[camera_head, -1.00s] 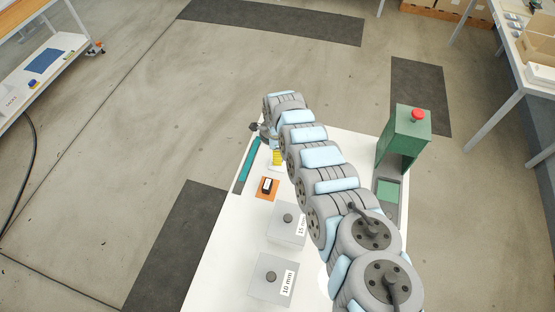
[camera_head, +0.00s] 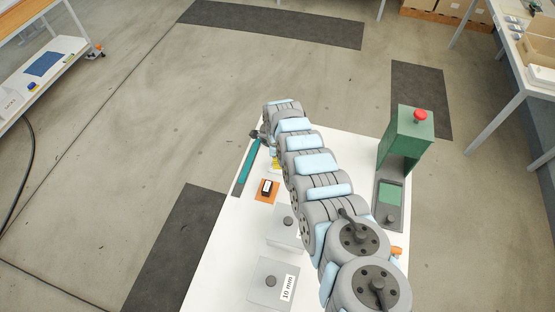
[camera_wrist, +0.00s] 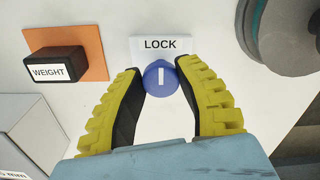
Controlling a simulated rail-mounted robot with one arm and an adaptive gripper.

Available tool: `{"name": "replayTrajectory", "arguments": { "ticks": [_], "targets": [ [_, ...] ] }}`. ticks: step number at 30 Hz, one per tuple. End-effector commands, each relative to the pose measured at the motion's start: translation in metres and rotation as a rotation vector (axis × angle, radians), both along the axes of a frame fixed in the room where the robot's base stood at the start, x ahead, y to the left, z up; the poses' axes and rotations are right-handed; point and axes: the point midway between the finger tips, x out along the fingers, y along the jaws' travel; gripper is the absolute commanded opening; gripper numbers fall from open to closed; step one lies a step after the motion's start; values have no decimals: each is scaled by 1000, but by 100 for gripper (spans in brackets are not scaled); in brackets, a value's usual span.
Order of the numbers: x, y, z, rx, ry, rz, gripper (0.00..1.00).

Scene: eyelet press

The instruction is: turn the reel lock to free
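The reel lock is a round blue knob (camera_wrist: 160,77) with a white line across its top, below a white plate marked LOCK (camera_wrist: 161,46) in the wrist view. The line runs roughly up and down in that picture. My gripper (camera_wrist: 160,72) has its two yellow and black fingers apart, one tip on each side of the knob. The tips are very close to the knob; I cannot tell whether they touch it. In the head view my gripper (camera_head: 275,162) is mostly hidden behind my arm at the table's far end, and the knob is hidden.
A black block marked WEIGHT (camera_wrist: 55,66) sits on an orange plate (camera_wrist: 91,40). A grey reel-like round part (camera_wrist: 290,35) is at the upper right of the wrist view. Grey boxes (camera_head: 262,290) stand nearer on the white table, and a green press (camera_head: 408,135) stands right of my arm.

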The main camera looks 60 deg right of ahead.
Motion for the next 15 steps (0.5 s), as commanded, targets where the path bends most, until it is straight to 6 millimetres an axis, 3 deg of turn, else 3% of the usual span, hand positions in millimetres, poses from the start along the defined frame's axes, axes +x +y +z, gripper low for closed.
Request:
{"name": "replayTrajectory", "arguments": {
  "ticks": [15],
  "targets": [
    [1, 0, -1, -1, -2, 40, 0]
  ]
}}
